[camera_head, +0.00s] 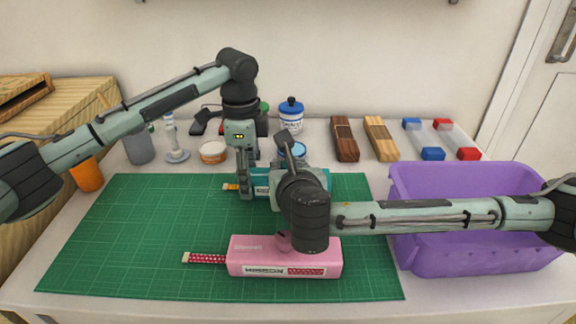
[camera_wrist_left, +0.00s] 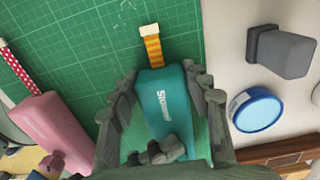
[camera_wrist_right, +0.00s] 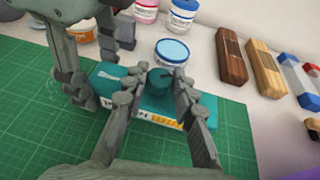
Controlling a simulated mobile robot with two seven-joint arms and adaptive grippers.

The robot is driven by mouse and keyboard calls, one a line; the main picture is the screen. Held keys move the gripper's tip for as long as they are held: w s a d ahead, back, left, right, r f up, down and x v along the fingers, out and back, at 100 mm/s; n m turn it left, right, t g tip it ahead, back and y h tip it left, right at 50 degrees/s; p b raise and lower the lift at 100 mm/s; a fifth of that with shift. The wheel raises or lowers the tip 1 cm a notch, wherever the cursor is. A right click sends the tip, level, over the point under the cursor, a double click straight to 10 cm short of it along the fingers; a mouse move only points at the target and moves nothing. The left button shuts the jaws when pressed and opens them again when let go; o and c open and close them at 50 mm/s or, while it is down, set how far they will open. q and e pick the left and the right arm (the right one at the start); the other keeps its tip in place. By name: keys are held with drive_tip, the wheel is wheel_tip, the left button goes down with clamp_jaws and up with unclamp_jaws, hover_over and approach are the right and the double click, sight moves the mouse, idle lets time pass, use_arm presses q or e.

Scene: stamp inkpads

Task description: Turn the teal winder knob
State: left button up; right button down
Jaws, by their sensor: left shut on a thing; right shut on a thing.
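The teal winder (camera_head: 262,180) lies on the green mat at its far edge, a long box with an orange and white tape end (camera_wrist_left: 152,45) sticking out. My left gripper (camera_head: 246,190) reaches down from above with its fingers on both sides of the winder body, shut on it. In the left wrist view the winder (camera_wrist_left: 165,98) lies between those fingers. My right gripper (camera_wrist_right: 153,88) is shut on the round teal knob (camera_wrist_right: 160,80) on the winder's upper face, a finger on each side. The knob is hidden behind my right arm in the head view.
A pink winder (camera_head: 284,258) with a red dotted tape lies nearer on the green mat (camera_head: 130,230). A purple crate (camera_head: 470,255) stands at the right. Jars, stamps and wooden blocks line the back. The mat's left part is free.

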drive_tip(key=c, duration=1.2)
unclamp_jaws()
drive_tip(key=v, duration=1.2)
